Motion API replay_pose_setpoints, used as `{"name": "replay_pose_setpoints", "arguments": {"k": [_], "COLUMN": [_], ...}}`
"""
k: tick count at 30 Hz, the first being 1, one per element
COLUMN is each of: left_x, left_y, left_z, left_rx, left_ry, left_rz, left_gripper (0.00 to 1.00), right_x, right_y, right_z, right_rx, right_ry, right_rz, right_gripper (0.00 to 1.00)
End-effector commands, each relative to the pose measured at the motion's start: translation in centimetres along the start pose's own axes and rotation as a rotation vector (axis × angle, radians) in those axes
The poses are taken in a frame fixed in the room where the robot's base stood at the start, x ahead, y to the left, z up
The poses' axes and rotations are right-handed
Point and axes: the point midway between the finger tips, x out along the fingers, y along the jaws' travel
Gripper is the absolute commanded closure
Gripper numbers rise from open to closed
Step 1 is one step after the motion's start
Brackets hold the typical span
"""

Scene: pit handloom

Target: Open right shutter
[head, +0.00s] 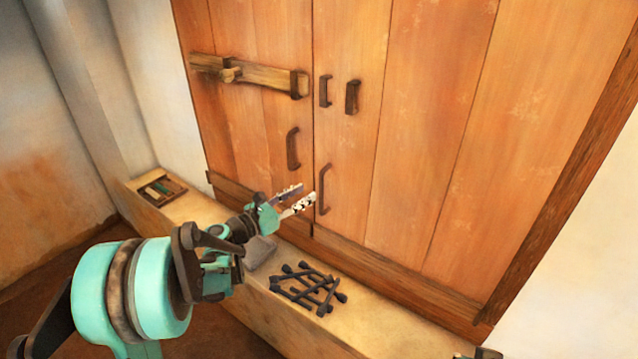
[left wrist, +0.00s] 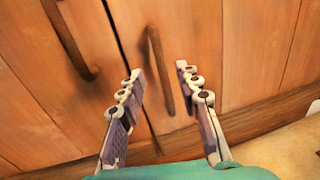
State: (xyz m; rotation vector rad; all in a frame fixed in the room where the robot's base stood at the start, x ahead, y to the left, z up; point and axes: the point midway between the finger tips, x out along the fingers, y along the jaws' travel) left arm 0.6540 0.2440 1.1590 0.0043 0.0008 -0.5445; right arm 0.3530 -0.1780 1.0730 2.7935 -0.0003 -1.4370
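The right shutter (head: 420,130) is a tall panel of orange-brown planks and stands closed against the left shutter (head: 255,120). Its dark handle (head: 324,189) is a vertical bar low by the middle seam. My left gripper (head: 296,201) is open, just left of and near this handle. In the left wrist view the handle (left wrist: 160,70) stands between the two open fingers (left wrist: 160,88), beyond their tips or level with them; contact cannot be told. The wooden bar (head: 262,77) lies across the left shutter only, clear of the seam. My right gripper is not clearly in view.
A stone ledge (head: 215,214) runs below the shutters. A pile of dark crossed pieces (head: 308,288) lies on it, and a small tray (head: 160,188) sits at its left end. Another handle (head: 293,148) is on the left shutter. Empty brackets (head: 352,97) are on the right shutter.

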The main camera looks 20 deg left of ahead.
Motion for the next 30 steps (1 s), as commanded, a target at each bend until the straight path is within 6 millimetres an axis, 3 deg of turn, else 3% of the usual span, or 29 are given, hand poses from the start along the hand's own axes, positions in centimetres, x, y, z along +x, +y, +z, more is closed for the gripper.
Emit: {"name": "replay_pose_setpoints", "arguments": {"k": [15,26,30], "left_x": [7.0,7.7,7.6], "left_y": [0.0,0.0,0.0], "left_z": [-0.1,0.0,0.0], "left_rx": [-0.005,-0.004,-0.004], "left_ry": [-0.002,-0.001,-0.001], "left_rz": [-0.001,0.000,0.000], "left_gripper": [0.66,0.66,1.00], "right_x": [0.9,0.9,0.9], "right_y": [0.0,0.0,0.0], "right_z": [0.6,0.6,0.6], "right_rx": [0.000,0.000,0.000], "right_ry": [0.000,0.000,0.000], "right_rz": [0.000,0.000,0.000], "right_gripper": [1.00,1.00,1.00]}}
